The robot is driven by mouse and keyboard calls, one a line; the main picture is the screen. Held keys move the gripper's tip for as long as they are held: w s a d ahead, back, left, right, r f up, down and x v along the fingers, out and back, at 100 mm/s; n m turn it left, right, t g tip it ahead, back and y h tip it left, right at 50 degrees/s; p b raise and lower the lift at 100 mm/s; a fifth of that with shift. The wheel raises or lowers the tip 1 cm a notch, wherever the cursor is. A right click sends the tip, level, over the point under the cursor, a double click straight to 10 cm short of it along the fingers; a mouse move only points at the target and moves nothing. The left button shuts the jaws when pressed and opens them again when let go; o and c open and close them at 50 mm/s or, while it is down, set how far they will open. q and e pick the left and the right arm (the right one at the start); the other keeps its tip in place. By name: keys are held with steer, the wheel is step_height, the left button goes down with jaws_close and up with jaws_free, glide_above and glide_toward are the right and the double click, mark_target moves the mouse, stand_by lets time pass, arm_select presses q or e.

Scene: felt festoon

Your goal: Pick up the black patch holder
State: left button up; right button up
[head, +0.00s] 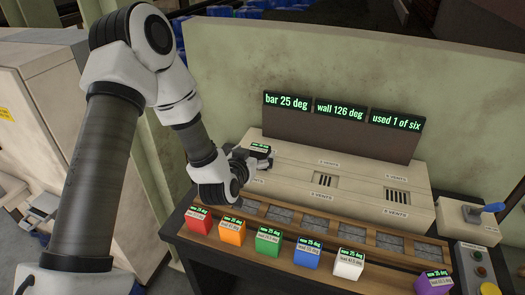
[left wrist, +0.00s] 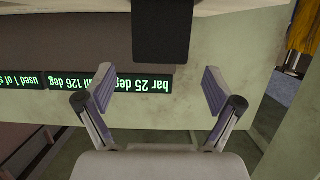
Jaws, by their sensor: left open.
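The black patch holder (head: 261,149) is a small dark block with a green readout on its face. In the head view it is at the left end of the long cream vent box, just beyond my left gripper (head: 243,162), which partly hides its lower part. In the left wrist view a plain dark block (left wrist: 165,32), apparently this holder, shows at the top centre, past the fingertips. My left gripper (left wrist: 159,88) is open, with nothing between its two fingers. Whether a finger touches the holder cannot be told. My right gripper is out of view.
Red (head: 199,220), orange (head: 232,231), green (head: 268,242), blue (head: 307,253), white (head: 348,264) and purple (head: 434,283) blocks line the wooden bench front. Behind them stands the cream vent box (head: 290,158). A blue-handled lever (head: 490,209) and button panel are at right.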

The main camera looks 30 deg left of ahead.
mark_target(257, 152)
arm_select(q)
steer(key=shift+w, duration=0.3)
steer(key=p+x, duration=0.1)
steer(key=x, duration=0.3)
steer(key=shift+w+a+f+p, duration=0.1)
steer(key=shift+a+f+p, duration=0.1)
steer(key=shift+f+p, duration=0.2)
steer(key=shift+w+f, duration=0.15)
steer(key=shift+w, duration=0.1)
steer(key=shift+s, duration=0.25)
steer(key=shift+c, duration=1)
steer(key=shift+s+r, duration=0.1)
steer(key=shift+r, duration=0.15)
steer(key=c, duration=1.2)
